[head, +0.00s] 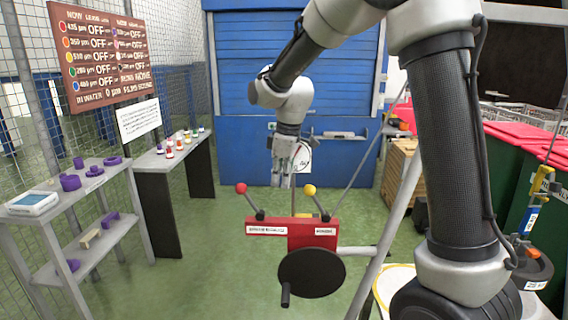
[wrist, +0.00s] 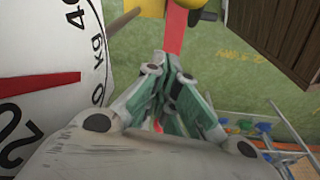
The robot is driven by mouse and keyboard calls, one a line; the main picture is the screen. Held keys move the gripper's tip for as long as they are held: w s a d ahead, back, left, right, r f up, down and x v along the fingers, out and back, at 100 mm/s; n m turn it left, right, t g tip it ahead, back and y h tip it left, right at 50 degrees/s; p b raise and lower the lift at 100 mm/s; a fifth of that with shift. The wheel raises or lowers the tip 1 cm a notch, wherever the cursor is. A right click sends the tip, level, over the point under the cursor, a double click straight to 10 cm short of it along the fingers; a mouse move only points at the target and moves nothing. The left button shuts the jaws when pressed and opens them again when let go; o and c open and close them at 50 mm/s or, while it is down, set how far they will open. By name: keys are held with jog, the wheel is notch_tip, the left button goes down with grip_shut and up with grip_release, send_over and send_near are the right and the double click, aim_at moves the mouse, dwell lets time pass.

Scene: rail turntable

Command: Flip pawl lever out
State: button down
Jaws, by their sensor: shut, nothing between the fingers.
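A red box (head: 315,233) with two white labels, too small to read surely, carries two short dark levers. The left lever ends in a red ball (head: 241,188), the right in a yellow ball (head: 309,190); which is the pawl lever I cannot tell. A black disc (head: 312,273) with a crank handle is on its front. My gripper (head: 288,180) is behind and above the box, pointing down, apart from both balls. In the wrist view my gripper (wrist: 172,75) has its fingers together and empty. A red strip (wrist: 176,30) and yellow part (wrist: 153,8) lie beyond the fingertips.
A white dial (wrist: 50,60) marked in kg is close beside my gripper. A wooden crate (head: 400,168) stands to the right. A grey shelf (head: 85,185) with purple parts and a table with small bottles stand left. Green floor between is free.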

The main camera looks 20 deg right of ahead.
jog(key=shift+s+d+f, duration=0.2)
jog(key=shift+s+d, duration=0.25)
jog(key=shift+d, duration=0.4)
jog(key=shift+s+d+f, duration=0.15)
jog(key=shift+s+d, duration=0.3)
jog(key=shift+d, duration=0.35)
jog(key=shift+d+r, duration=0.1)
jog(key=shift+s+d+r+y, duration=0.1)
jog(key=shift+d+r+y, duration=0.15)
jog(key=shift+d+y, duration=0.05)
jog(key=shift+s+d+r+t+y, duration=0.25)
jog(key=shift+d+r+t+y, duration=0.25)
jog(key=shift+d+y, duration=0.4)
jog(key=s+d+t+y, duration=0.2)
jog(key=d+y, duration=0.5)
jog(key=d, duration=0.4)
jog(key=shift+s+r+t+y, duration=0.3)
jog(key=shift+s+r+y, duration=0.1)
jog(key=shift+s, duration=0.45)
